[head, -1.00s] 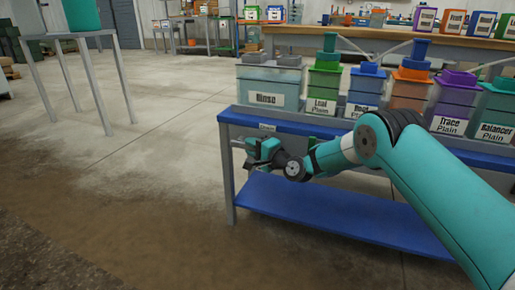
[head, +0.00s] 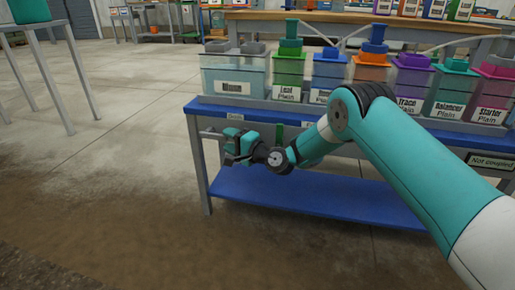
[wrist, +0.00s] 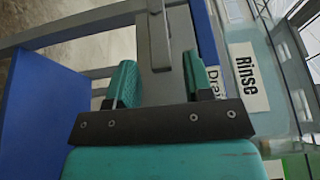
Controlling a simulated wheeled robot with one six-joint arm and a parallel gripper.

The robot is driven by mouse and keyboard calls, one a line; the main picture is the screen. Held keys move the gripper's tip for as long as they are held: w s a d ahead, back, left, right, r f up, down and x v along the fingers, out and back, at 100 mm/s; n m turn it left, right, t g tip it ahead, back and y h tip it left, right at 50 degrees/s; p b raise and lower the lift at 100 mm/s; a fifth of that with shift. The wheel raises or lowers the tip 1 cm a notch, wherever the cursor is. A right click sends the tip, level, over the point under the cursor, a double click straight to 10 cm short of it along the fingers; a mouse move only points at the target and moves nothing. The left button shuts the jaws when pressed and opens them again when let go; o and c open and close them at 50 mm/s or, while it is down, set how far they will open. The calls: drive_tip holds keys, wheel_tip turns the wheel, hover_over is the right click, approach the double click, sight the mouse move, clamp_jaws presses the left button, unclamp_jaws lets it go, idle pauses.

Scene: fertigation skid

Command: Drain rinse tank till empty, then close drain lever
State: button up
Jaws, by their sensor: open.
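The rinse tank (head: 236,76) is a pale translucent box with a grey lid at the left end of the blue skid; its liquid level is hard to read. Its "Rinse" label (wrist: 245,77) shows in the wrist view. A small drain label (head: 235,117) is on the skid's blue front edge below the tank. My gripper (head: 230,146) is just in front of that edge. In the wrist view my gripper (wrist: 158,75) is open, with a grey bar-like part (wrist: 158,45) showing between its fingers. I cannot tell whether this is the drain lever or whether a finger touches it.
Several coloured, labelled bins stand right of the tank, including the green Leaf bin (head: 288,72). A blue lower shelf (head: 310,195) lies below my gripper. A "Not coupled" sign (head: 490,162) hangs at the right. The floor left of the skid is clear.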

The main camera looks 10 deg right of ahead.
drive_tip(key=b+v, duration=0.4)
drive_tip(key=v, duration=0.9)
drive_tip(key=shift+s+d, duration=0.25)
drive_tip(key=shift+f, duration=0.1)
idle(6.3)
